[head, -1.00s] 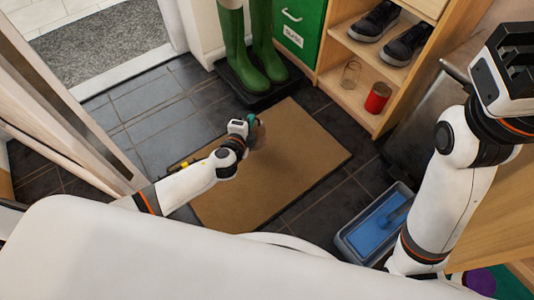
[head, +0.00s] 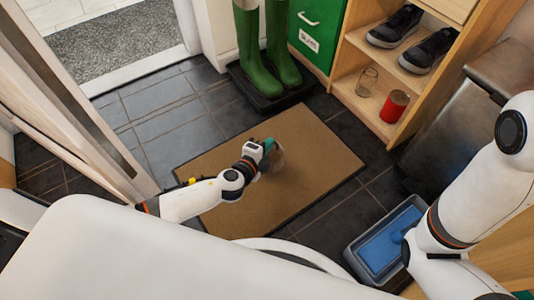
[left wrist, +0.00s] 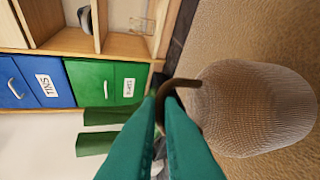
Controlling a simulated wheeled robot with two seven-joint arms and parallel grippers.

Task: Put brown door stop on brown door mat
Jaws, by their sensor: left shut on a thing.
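The brown door mat (head: 310,135) lies flat on the dark tiled floor in front of me. My left gripper (head: 267,146) is over the mat, around its middle. In the left wrist view its teal fingers (left wrist: 158,112) are shut on the dark loop handle of the brown door stop (left wrist: 258,108), a rounded, woven-looking body. In the head view the door stop (head: 277,160) shows small beside the fingers, against the mat and partly hidden by the gripper. I cannot tell whether its base touches the mat. My right gripper is out of view.
Green boots (head: 262,60) stand on a black tray beyond the mat. A wooden shelf (head: 365,105) with shoes, a glass jar and a red can (head: 394,106) is at the upper right. A grey-blue tub (head: 383,245) stands right of the mat. Tiles left of the mat are clear.

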